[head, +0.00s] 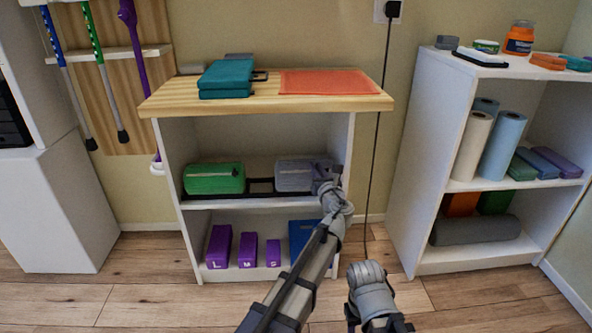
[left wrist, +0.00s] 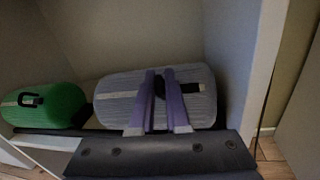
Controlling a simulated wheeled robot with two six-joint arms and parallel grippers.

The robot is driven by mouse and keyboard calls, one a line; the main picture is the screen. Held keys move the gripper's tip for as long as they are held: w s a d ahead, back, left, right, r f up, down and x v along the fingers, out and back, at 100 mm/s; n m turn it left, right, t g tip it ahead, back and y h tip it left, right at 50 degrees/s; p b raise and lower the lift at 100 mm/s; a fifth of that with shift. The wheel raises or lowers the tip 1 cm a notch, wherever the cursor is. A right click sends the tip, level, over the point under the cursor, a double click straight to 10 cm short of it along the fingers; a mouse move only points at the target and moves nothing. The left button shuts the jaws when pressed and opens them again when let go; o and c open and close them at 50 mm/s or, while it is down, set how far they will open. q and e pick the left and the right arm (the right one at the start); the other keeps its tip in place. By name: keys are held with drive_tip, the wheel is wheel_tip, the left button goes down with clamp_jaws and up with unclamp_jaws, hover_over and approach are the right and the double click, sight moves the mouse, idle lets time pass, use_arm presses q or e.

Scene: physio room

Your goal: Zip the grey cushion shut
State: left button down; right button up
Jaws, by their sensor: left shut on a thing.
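The grey cushion (head: 292,176) lies on the upper shelf of the low wooden-topped unit, at its right end. In the left wrist view the cushion (left wrist: 118,82) is ribbed, with a zip across its front. A pale strip of zip (left wrist: 122,94) shows left of the fingers. A dark stretch that looks like an open slot (left wrist: 192,87) shows to their right. My left gripper (head: 326,178) is at the cushion's front. Its purple fingers (left wrist: 162,76) are shut on the dark zip pull (left wrist: 160,90), which they partly hide.
A green cushion (head: 214,179) lies to the left on the same shelf, beside a dark tray edge. Purple boxes (head: 219,246) stand on the shelf below. The unit's right side wall (left wrist: 255,70) is close to the grey cushion. Open wooden floor lies in front.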

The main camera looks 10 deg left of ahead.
use_arm(q)
drive_tip(key=d, duration=0.2)
drive_tip(key=w+d, duration=0.1)
drive_tip(key=d, duration=0.1)
drive_tip(key=shift+w+d, duration=0.15)
drive_tip(key=shift+d, duration=0.2)
drive_tip(key=c, duration=1)
unclamp_jaws()
